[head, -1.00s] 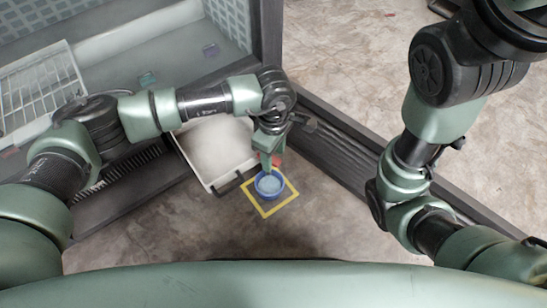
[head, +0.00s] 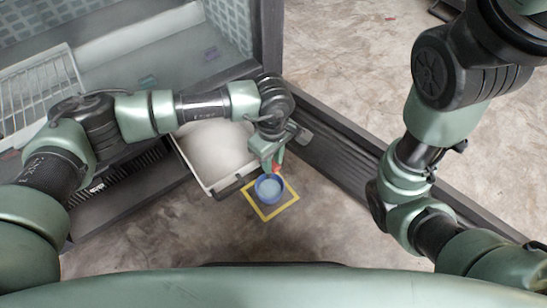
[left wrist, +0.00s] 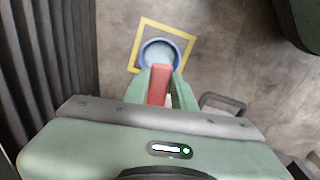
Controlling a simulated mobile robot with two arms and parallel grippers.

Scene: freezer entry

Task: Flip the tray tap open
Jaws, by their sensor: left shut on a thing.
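The tray tap is a red lever (left wrist: 159,84) above the floor, in the middle of the left wrist view. A bit of its red also shows in the head view (head: 277,168). My left gripper (left wrist: 161,88) is shut on the red lever, with its green fingers on either side. In the head view my left gripper (head: 273,164) is at the tray's front corner, over the bucket. The tap's base is hidden behind the gripper. The white tray (head: 212,150) juts from the freezer. My right arm is at the right; its gripper is out of frame.
A blue bucket (head: 269,188) with pale contents stands on the floor inside a yellow square outline (head: 263,217), below the tap. A dark ribbed freezer door (head: 345,155) stands open right of the tray. A wire basket (head: 38,92) is at upper left.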

